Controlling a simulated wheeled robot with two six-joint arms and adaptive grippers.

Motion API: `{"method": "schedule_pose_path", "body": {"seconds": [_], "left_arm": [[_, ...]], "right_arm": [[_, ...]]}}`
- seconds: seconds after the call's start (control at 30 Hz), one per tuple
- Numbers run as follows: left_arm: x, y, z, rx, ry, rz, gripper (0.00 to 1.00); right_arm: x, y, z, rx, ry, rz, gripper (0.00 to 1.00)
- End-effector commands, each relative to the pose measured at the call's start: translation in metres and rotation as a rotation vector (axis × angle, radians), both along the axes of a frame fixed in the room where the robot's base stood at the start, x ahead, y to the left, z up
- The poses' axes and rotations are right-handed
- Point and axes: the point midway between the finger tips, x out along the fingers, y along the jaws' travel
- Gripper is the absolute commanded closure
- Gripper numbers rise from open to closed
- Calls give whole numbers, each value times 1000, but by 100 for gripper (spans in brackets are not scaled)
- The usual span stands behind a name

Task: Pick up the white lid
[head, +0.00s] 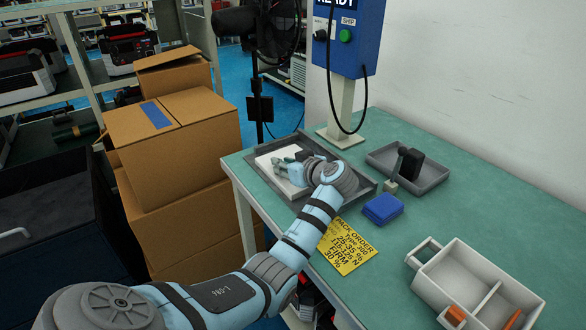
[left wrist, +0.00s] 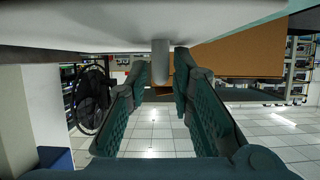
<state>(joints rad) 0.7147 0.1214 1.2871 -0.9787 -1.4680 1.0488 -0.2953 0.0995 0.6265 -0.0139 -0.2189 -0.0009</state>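The white lid (head: 267,163) lies in a grey tray (head: 365,192) at the table's back left corner, partly hidden by my left gripper (head: 290,166). In the left wrist view a pale flat surface, apparently the lid (left wrist: 90,28), fills the top. A short grey knob (left wrist: 160,62) sticks out from it. My left gripper (left wrist: 163,72) has its two dark fingers on either side of the knob, with narrow gaps visible, so it looks open around it. My right gripper is not in view.
A blue block (head: 383,209), a yellow order card (head: 346,246) and a small grey tray (head: 442,172) with a black item lie to the right. A white divided box (head: 488,262) stands at front right. A post with a blue control box (head: 348,40) stands behind.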

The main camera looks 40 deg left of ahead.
Motion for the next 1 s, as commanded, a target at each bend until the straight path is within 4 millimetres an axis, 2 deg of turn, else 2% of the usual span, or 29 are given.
{"method": "schedule_pose_path", "body": {"seconds": [0.03,0.1,0.43,0.57,0.67,0.77,0.87,1.0], "left_arm": [[0,0,0,0,0,0,91],[0,0,0,0,0,0,100],[0,0,1,0,0,0,100],[0,0,10,1,0,0,100],[0,0,27,1,-4,0,100],[0,0,52,2,-5,1,100],[1,0,84,1,-6,0,100],[0,0,138,0,-6,0,100]], "right_arm": [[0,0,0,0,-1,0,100],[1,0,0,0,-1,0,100],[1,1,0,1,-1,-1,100],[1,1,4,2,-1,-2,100],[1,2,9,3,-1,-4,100],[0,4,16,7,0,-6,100],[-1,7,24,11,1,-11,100],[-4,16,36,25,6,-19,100]]}}
